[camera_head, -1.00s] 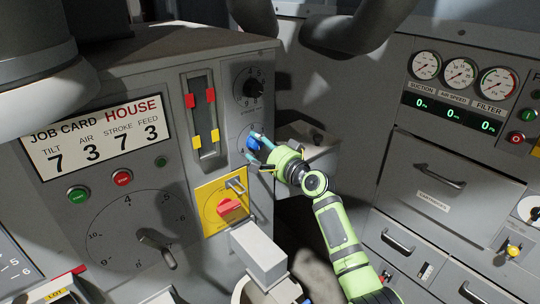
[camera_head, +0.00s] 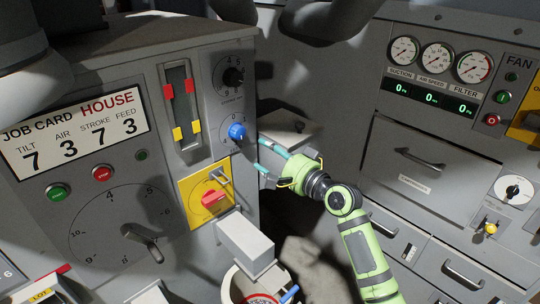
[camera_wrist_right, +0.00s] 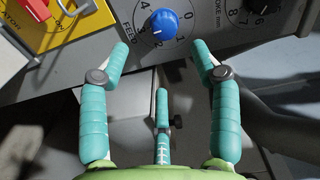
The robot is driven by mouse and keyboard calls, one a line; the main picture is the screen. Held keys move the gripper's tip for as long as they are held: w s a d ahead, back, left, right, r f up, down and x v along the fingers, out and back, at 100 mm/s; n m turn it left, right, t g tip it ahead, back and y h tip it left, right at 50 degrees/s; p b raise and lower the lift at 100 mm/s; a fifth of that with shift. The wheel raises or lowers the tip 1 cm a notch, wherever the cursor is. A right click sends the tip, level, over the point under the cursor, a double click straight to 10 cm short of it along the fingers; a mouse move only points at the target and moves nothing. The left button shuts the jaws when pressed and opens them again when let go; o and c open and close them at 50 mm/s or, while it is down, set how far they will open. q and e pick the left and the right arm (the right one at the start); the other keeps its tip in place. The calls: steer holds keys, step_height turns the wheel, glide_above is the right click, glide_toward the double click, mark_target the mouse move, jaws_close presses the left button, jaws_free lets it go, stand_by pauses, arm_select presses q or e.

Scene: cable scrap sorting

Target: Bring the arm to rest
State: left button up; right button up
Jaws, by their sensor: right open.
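My right gripper (camera_head: 264,160) is green with teal fingers and stands open and empty, just right of the grey machine panel. In the right wrist view its spread fingers (camera_wrist_right: 162,60) show with nothing between them. The blue feed knob (camera_head: 237,132) is on the panel, a short gap from the fingertips. The knob also shows in the right wrist view (camera_wrist_right: 162,24), beyond the fingertips and untouched. My left gripper is not in view.
A job card (camera_head: 75,138) reads tilt 7, air 3, stroke 7, feed 3. A red switch (camera_head: 214,198) on a yellow plate and a large dial (camera_head: 140,236) lie left. Drawers (camera_head: 415,185) and gauges (camera_head: 438,57) stand right. A white bucket (camera_head: 232,285) is below.

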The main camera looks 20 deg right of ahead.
steer(key=s+a+f+n+g+h, duration=0.1)
steer(key=s+a+f+n+g, duration=0.2)
steer(key=s+f, duration=0.4)
steer(key=s+a+f+n+g, duration=0.3)
steer(key=s+f+n, duration=0.15)
steer(key=f, duration=0.45)
steer(key=s+f+n+g+h, duration=0.3)
steer(key=s+f+g, duration=0.15)
steer(key=s, duration=0.75)
steer(key=s+f+n+g+h, duration=0.25)
steer(key=s+f, duration=0.35)
steer(key=s, duration=0.6)
step_height(320, 180, down, 24)
steer(key=s+g+b, duration=0.1)
steer(key=s+g, duration=0.1)
steer(key=s, duration=0.1)
steer(key=s+d+f+g+b, duration=0.1)
steer(key=s+d+f, duration=0.2)
steer(key=s+f, duration=1.1)
steer(key=shift+s+d+f, duration=0.3)
steer(key=shift+s+d, duration=0.05)
steer(key=shift+s, duration=0.2)
